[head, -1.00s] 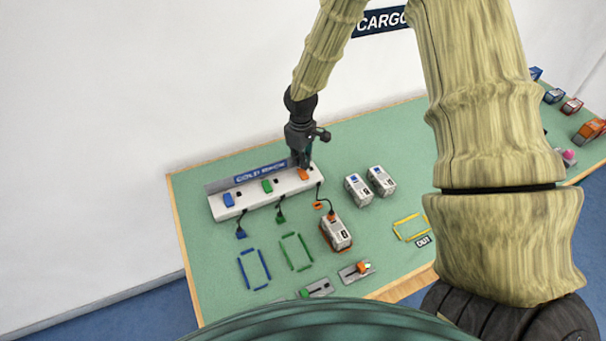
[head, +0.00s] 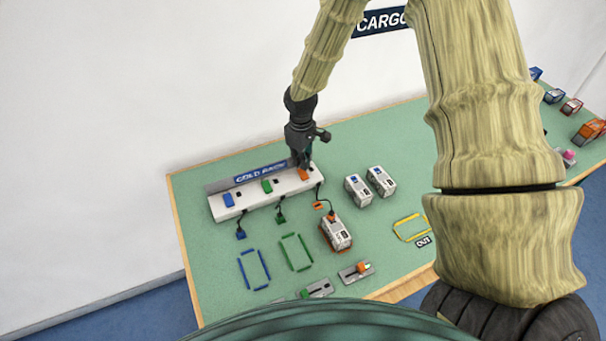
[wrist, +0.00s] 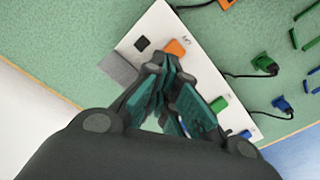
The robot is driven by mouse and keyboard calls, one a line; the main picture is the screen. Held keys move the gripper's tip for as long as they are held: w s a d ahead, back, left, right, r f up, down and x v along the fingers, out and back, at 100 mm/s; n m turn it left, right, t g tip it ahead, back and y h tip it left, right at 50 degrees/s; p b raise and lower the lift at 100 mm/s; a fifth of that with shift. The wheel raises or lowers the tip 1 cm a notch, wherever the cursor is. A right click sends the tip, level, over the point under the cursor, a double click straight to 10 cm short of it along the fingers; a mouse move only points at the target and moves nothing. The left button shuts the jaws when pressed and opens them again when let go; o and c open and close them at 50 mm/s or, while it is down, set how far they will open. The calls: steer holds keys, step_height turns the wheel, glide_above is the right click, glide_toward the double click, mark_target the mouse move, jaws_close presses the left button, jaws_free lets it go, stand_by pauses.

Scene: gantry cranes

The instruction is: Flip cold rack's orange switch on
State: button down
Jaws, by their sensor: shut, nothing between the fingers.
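The cold rack (head: 256,200) is a white strip with a "COLD RACK" sign along its back, on the left of the green table. It carries a blue, a green and an orange switch. The orange switch (head: 304,175) is at its right end in the head view; it also shows in the wrist view (wrist: 175,47), just beyond my fingertips. My gripper (head: 302,163) is shut and empty, pointing down at the orange switch; in the wrist view its fingers (wrist: 172,75) partly cover the rack. I cannot tell whether the fingertips touch the switch or which way it is tipped.
A grey-white container (head: 337,233) stands in the orange outline, with a cable near it. Two similar containers (head: 369,186) stand right of the rack. Blue (head: 254,269) and green outlines are empty. Small sliders (head: 356,272) lie at the front edge.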

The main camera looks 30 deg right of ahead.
mark_target(301, 170)
steer(key=shift+f+b, duration=0.5)
steer(key=shift+f, duration=0.65)
stand_by(1.0)
steer(key=shift+r, duration=0.15)
steer(key=shift+r+p, duration=2.85)
steer(key=shift+r, duration=0.5)
